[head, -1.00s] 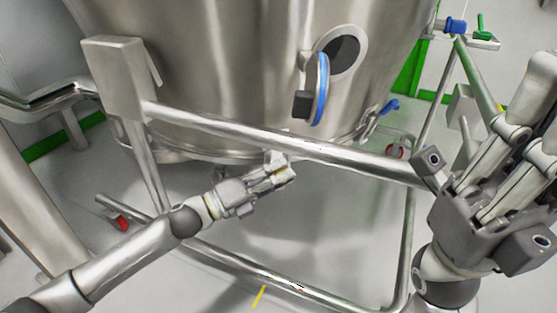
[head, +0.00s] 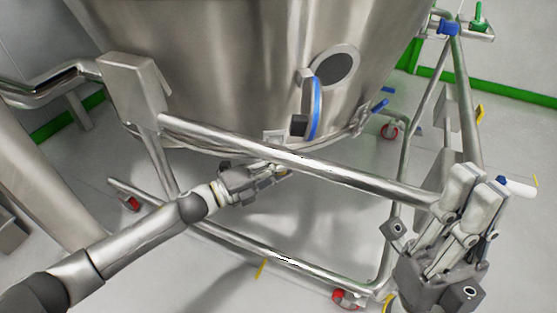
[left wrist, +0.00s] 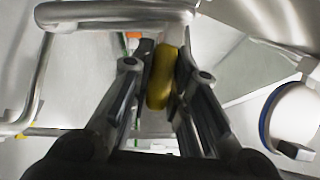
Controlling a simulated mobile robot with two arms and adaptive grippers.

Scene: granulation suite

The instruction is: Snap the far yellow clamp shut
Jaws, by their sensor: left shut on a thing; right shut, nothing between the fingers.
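A yellow clamp (left wrist: 162,78) shows in the left wrist view as a rounded yellow piece between the two fingers of my left gripper (left wrist: 164,66). The fingers lie on both sides of it and are shut on it. I cannot tell whether the clamp is latched. In the head view my left gripper (head: 276,174) is under the vessel's lower edge, behind the frame's front rail, and the clamp is mostly hidden there. My right gripper (head: 474,190) is shut and empty at the right, its fingers pointing up by the rail's right end.
A large steel vessel (head: 230,65) stands in a tubular frame (head: 300,158). A round port (head: 336,66) with a blue-rimmed cover (head: 317,108) hangs open on its side. Red casters (head: 390,131) stand on the grey floor. Floor under the vessel is open.

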